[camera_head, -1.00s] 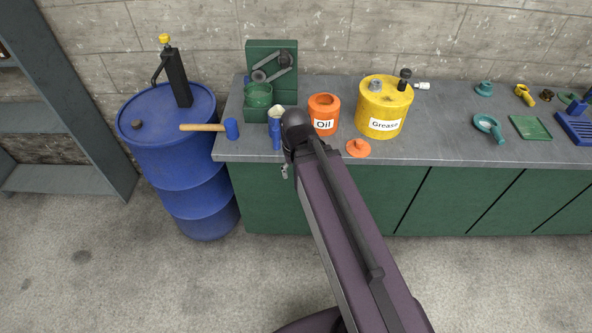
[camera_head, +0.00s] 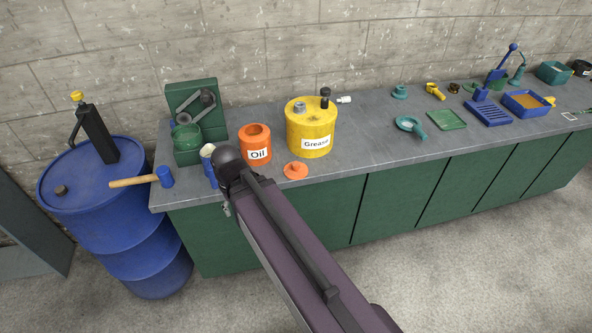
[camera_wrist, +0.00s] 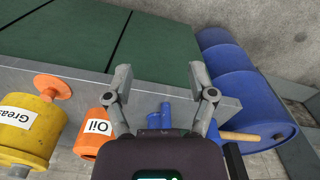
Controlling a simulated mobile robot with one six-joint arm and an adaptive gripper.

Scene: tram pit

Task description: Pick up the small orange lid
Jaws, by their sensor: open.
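The small orange lid (camera_head: 295,171) lies on the grey countertop near its front edge, in front of the orange Oil can (camera_head: 255,144) and the yellow Grease can (camera_head: 311,127). In the wrist view the lid (camera_wrist: 52,87) is at the left, beside the Grease can (camera_wrist: 25,130). My gripper (camera_wrist: 160,82) is open and empty in the wrist view, with its fingers spread over the counter's front edge and the lid outside them to the left. In the head view my arm hides most of the gripper.
A blue drum (camera_head: 117,215) with a mallet (camera_head: 140,181) stands left of the counter. Counter (camera_head: 365,148) right of the lid is clear up to a teal funnel-like piece (camera_head: 411,126).

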